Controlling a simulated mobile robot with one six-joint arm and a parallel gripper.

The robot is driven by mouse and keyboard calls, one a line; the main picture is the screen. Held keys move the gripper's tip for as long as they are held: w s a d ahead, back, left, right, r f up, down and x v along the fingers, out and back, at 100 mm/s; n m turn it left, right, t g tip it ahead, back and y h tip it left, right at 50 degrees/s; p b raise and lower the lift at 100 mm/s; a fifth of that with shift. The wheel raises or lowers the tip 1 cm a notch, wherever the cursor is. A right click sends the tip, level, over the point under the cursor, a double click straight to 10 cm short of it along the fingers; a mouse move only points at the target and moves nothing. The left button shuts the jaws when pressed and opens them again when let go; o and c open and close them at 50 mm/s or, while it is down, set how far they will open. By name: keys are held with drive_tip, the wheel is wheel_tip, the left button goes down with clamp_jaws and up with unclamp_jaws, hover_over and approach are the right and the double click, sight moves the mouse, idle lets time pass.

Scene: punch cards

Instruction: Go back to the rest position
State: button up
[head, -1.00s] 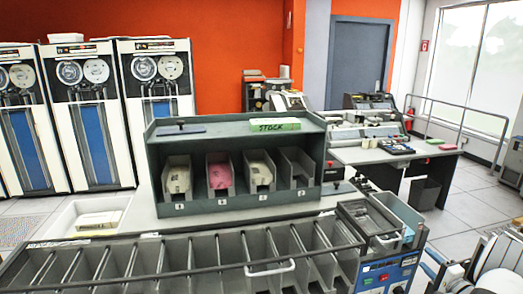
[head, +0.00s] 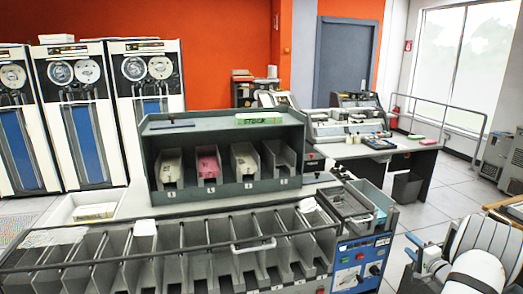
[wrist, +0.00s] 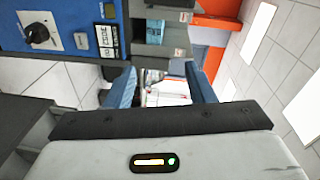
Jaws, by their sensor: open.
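My gripper (wrist: 161,87) shows in the wrist view with its two blue fingers spread apart and nothing between them. Beyond the fingers is a bright, blurred patch of the room. In the head view, white and dark arm parts of mine fill the lower right corner, to the right of the blue-fronted machine (head: 362,275).
The card sorter's row of pockets (head: 200,265) spans the front. A dark rack (head: 215,140) with several card bins and a green card stack (head: 258,118) stands behind it. A desk (head: 400,150) and railing (head: 440,112) are at right.

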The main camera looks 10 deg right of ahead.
drive_tip(key=w+a+r+n+g+h, duration=0.2)
drive_tip(key=w+a+r, duration=0.2)
drive_tip(key=w+r, duration=0.15)
drive_tip(key=s+a+r+n+g+h, duration=0.1)
drive_tip(key=a+r+n+g, duration=0.1)
drive_tip(key=a+r, duration=0.6)
drive_tip(key=s+a+r+n+g+h, duration=0.1)
drive_tip(key=s+a+r+n+g, duration=0.2)
drive_tip(key=a, duration=0.8)
drive_tip(key=s+a+n+g+y, duration=0.4)
drive_tip(key=s+a+n+g, duration=0.3)
drive_tip(key=s+a, duration=1.9)
drive_tip(key=shift+s+a+f+n+y, duration=0.35)
drive_tip(key=shift+a+n, duration=0.3)
drive_tip(key=shift+n, duration=0.55)
drive_tip(key=shift+c, duration=0.2)
